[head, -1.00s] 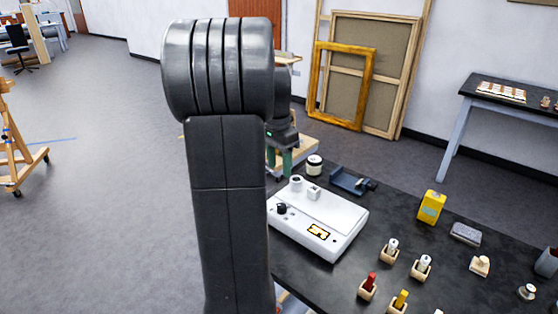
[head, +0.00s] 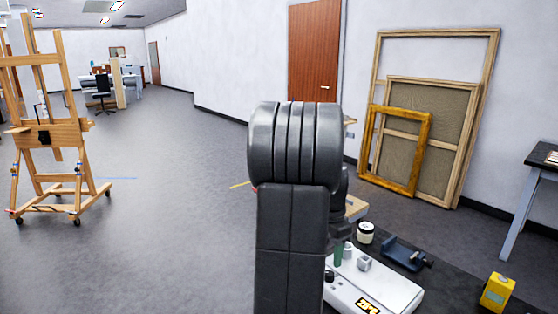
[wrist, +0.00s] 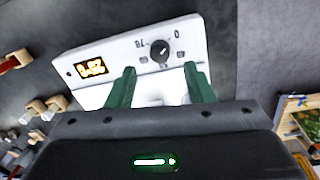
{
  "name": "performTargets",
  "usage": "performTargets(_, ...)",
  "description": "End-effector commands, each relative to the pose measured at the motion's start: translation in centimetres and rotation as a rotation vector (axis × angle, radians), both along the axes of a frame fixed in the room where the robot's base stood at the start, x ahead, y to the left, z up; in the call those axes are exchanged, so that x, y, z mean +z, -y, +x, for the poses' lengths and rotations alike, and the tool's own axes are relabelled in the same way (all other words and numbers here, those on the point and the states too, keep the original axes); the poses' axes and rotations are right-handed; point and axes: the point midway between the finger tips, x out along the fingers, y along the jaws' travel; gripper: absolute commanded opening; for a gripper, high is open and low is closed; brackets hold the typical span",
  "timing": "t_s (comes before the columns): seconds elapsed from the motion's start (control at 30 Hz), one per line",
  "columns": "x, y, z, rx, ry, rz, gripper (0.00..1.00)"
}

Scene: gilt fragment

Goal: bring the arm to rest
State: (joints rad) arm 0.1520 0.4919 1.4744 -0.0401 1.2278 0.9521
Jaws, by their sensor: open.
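My arm (head: 292,225) rises in the lower middle of the head view and hides most of my gripper. Green fingers of my gripper (head: 343,253) show just right of the arm, by the back left of a white box (head: 375,290). In the wrist view my gripper (wrist: 160,86) is open, its two green fingers apart with nothing gripped between them. The white box (wrist: 125,62), with a black knob and a lit display, lies beyond the fingertips. I cannot tell the exact gap to it.
On the dark bench (head: 448,293) stand a jar (head: 365,232), a dark blue holder (head: 405,253) and a yellow box (head: 496,292). Frames (head: 400,150) lean on the wall. An easel (head: 45,135) stands left. The floor (head: 170,210) between is clear.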

Motion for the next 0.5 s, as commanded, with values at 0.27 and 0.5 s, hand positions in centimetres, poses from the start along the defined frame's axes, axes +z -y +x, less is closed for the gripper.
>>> performTargets(0.27, -5.0, 0.2, -0.3, -0.001, -0.003, 0.001, 0.48)
performTargets(0.5, -6.0, 0.2, -0.3, -0.042, 0.001, 0.000, 0.48)
